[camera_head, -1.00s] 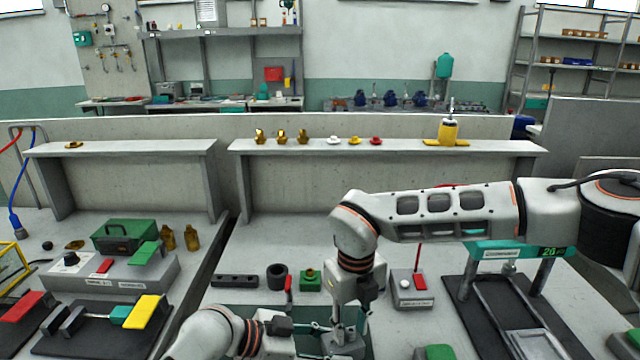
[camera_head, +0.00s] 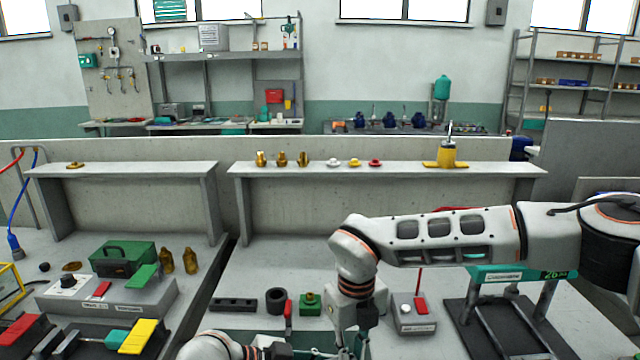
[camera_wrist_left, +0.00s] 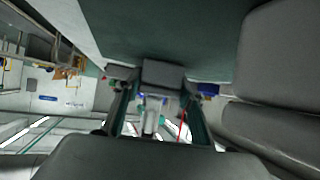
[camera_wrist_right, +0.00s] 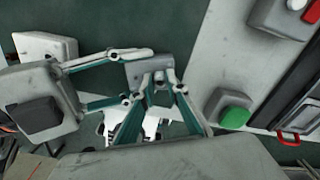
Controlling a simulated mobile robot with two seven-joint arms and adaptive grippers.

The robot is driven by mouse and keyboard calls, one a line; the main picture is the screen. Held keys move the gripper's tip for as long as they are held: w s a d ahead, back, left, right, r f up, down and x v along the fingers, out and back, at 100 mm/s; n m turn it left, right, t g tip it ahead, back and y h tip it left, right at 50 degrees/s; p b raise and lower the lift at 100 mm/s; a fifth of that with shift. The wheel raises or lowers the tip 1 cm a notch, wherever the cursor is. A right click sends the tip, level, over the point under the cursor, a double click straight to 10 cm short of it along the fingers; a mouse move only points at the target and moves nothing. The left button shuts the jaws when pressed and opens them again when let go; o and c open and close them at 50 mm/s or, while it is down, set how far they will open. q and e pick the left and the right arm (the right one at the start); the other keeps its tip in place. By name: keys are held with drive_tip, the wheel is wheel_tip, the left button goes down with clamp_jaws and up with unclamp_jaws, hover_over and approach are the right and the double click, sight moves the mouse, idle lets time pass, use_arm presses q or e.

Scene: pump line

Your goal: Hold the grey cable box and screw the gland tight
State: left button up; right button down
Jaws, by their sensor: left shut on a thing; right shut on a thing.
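The grey cable box (camera_wrist_left: 162,74) sits between the fingertips of my left gripper (camera_wrist_left: 158,82), which is shut on it. The box (camera_wrist_right: 148,70) also shows in the right wrist view, with the left fingers reaching it from the left. My right gripper (camera_wrist_right: 160,84) points at the box, its fingertips close together against its near side. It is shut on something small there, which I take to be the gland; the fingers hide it. In the head view the right gripper (camera_head: 349,346) hangs down at the bottom edge, and the box is not visible.
A green block (camera_head: 310,304), a dark ring (camera_head: 276,300) and a dark bar (camera_head: 233,304) lie left of the grippers. A grey switch box (camera_head: 414,314) and a black stand (camera_head: 500,325) are to the right. A green button (camera_wrist_right: 234,108) is near the right gripper.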

drive_tip(key=m, duration=0.4)
drive_tip(key=shift+m, duration=0.4)
drive_tip(key=m, duration=0.3)
drive_tip(key=shift+m, duration=0.4)
drive_tip(key=c, duration=2.4)
unclamp_jaws()
drive_tip(key=shift+m, duration=0.5)
drive_tip(key=o, duration=0.3)
drive_tip(key=shift+r, duration=2)
use_arm(q)
drive_tip(key=o, duration=0.9)
